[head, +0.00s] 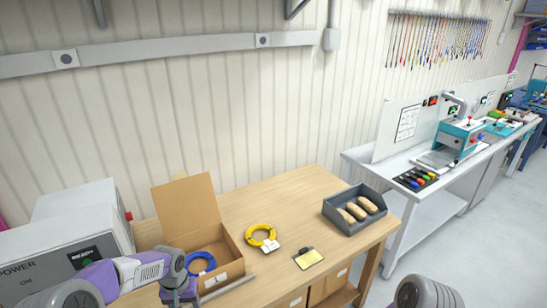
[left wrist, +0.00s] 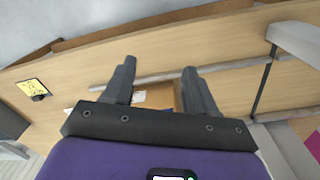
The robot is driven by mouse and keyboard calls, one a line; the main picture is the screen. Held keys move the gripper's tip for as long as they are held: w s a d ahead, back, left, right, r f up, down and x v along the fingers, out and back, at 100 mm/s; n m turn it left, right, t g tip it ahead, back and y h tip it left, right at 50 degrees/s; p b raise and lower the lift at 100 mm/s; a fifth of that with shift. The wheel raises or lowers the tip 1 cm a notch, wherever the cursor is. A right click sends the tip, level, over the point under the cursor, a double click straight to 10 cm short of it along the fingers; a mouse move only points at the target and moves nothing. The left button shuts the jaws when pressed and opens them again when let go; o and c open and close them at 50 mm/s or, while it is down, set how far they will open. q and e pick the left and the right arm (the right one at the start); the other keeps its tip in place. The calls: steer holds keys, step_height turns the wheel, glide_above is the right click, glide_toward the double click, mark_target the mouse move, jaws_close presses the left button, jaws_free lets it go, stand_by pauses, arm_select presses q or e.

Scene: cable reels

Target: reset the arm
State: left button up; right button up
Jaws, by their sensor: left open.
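My left gripper (left wrist: 157,82) is open and empty in the left wrist view, its two dark fingers spread apart. In the head view my left gripper (head: 180,301) is at the bottom edge, in front of the open cardboard box (head: 234,243), and its fingertips are mostly cut off. A blue cable reel (head: 201,262) lies in the box, partly hidden by my purple arm. A yellow cable reel (head: 262,237) with a white tag lies on the table to the right of the box. Part of my right arm shows at the lower right; its gripper is out of view.
The wooden table (head: 290,199) has clear room behind the yellow reel. A grey tray (head: 354,209) with several tan items stands at its right. A grey power unit (head: 75,237) stands at left, and a white workbench (head: 435,176) at right.

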arm_select(q)
steer(key=d+f+h+b, duration=0.1)
steer(key=d+f, duration=0.1)
steer(key=f, duration=0.3)
steer(key=d+f+b, duration=0.1)
steer(key=d+f, duration=0.2)
steer(key=f, duration=0.1)
steer(key=s+d+f+h+b, duration=0.1)
steer(key=s+d+f+b, duration=0.2)
steer(key=s+f, duration=0.3)
steer(key=s+d+f+h+b, duration=0.1)
steer(key=s+d+f+b, duration=0.3)
steer(key=f, duration=0.6)
steer(key=s+d+f+n+b, duration=0.1)
steer(key=s+d+f+b, duration=0.2)
steer(key=s+f, duration=0.5)
steer(key=shift+s+d+f+h+b, duration=0.3)
steer(key=shift+s+d+h+b, duration=0.1)
steer(key=shift+b, duration=0.4)
arm_select(e)
step_height(320, 180, down, 15)
steer(key=w, duration=0.1)
steer(key=shift+w+r, duration=0.2)
steer(key=shift+w, duration=0.15)
